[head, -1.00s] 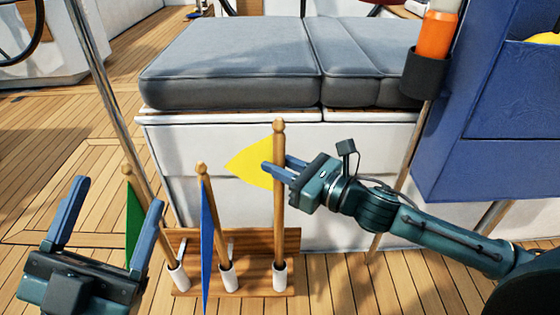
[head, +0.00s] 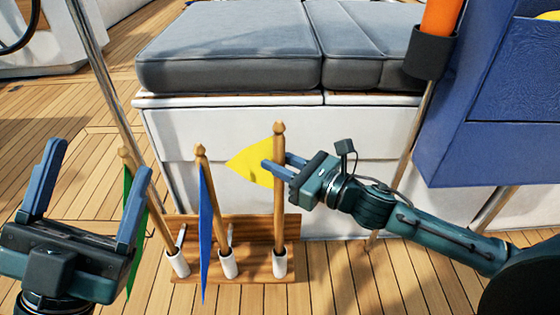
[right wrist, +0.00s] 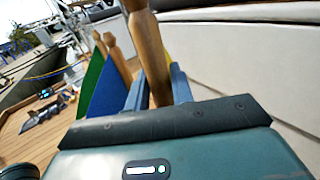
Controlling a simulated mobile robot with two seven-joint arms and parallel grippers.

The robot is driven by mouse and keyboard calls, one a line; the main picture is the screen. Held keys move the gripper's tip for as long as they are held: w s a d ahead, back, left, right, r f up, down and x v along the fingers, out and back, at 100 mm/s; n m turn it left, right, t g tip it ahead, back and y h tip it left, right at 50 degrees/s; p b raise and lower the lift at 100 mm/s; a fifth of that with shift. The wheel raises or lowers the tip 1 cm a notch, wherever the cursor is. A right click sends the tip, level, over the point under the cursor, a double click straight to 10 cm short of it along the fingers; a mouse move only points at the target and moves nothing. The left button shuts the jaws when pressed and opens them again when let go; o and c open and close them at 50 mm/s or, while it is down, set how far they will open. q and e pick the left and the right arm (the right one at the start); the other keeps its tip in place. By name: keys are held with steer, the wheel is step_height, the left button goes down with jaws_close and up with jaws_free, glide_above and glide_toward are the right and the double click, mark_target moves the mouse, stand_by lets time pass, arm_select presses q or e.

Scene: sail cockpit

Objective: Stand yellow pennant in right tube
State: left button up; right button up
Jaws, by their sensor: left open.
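The yellow pennant (head: 253,163) hangs on a wooden pole that stands about upright, its lower end in the right white tube (head: 280,264) of the wooden rack. My right gripper (head: 277,163) is shut on this pole at flag height; the right wrist view shows the pole (right wrist: 150,55) between its fingers. The blue pennant (head: 205,225) leans in the middle tube (head: 228,264), and the green pennant (head: 134,220) leans in the left tube (head: 178,263). My left gripper (head: 95,195) is open and empty at the lower left, partly in front of the green pennant.
A white bench with grey cushions (head: 230,50) stands behind the rack (head: 255,228). A steel post (head: 105,80) rises at the left. A blue locker (head: 480,110) and an orange item in a dark holder (head: 440,15) are at the right. Wooden deck lies around.

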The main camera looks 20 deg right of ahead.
steer(key=o, duration=0.5)
steer(key=shift+c, duration=0.2)
steer(key=shift+s, duration=0.15)
steer(key=shift+s+d, duration=0.2)
steer(key=shift+d, duration=0.05)
arm_select(q)
steer(key=shift+w+d+f+n+y+p, duration=0.1)
steer(key=shift+w+f+n+y+p, duration=0.1)
steer(key=shift+f+n+y+p, duration=0.7)
steer(key=shift+w+f+n+y+p, duration=0.15)
steer(key=shift+f+n+y+p, duration=0.2)
steer(key=shift+f+n+y, duration=0.6)
arm_select(e)
steer(key=v, duration=1.2)
arm_select(q)
steer(key=shift+r, duration=0.45)
arm_select(e)
steer(key=shift+s+d, duration=0.1)
